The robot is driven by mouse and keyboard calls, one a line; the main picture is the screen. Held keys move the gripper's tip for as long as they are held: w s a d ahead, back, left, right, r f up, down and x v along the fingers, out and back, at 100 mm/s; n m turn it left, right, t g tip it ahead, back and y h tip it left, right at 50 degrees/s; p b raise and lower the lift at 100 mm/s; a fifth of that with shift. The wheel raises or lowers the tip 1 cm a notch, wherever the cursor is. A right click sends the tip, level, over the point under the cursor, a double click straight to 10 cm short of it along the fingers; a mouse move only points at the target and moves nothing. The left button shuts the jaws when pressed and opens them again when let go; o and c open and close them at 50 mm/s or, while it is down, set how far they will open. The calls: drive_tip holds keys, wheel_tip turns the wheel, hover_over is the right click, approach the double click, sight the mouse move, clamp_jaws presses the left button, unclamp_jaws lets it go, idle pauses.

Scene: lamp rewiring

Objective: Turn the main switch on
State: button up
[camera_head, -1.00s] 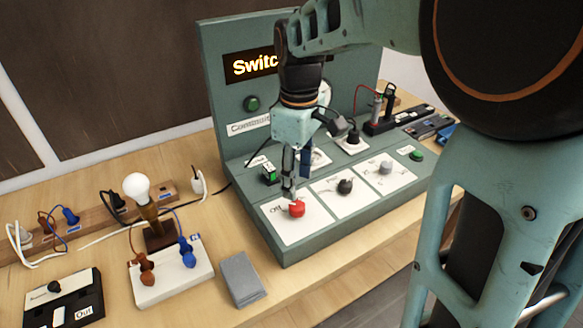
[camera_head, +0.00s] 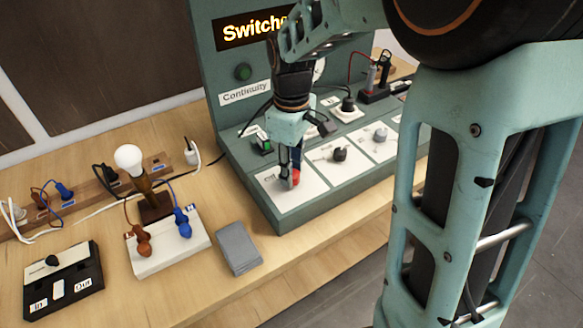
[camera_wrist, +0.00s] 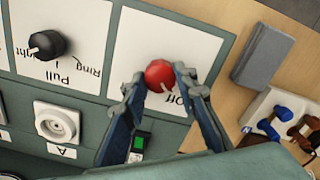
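The red knob (camera_wrist: 159,75) sits on a white plate (camera_wrist: 190,42) of the green switch panel. A word reading "Off" is printed beside the knob in the wrist view. My gripper (camera_wrist: 160,78) has one fingertip on each side of the red knob, very close to it. I cannot tell whether the fingers press on it. In the head view my gripper (camera_head: 290,180) points down at the front left plate and partly covers the red knob (camera_head: 296,175).
A black knob (camera_head: 340,154) and a grey knob (camera_head: 380,135) sit on neighbouring plates to the right. A small green-lit switch (camera_wrist: 138,142) is near one finger. A grey block (camera_head: 238,248) and a lamp bulb (camera_head: 129,158) stand to the left.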

drive_tip(key=c, duration=0.5)
drive_tip(key=shift+m, duration=0.3)
drive_tip(key=m, duration=0.3)
drive_tip(key=shift+m, duration=0.3)
drive_tip(key=m, duration=0.4)
drive_tip(key=shift+m, duration=0.3)
drive_tip(key=m, duration=0.4)
drive_tip(key=shift+p, duration=0.3)
drive_tip(key=m, duration=0.5)
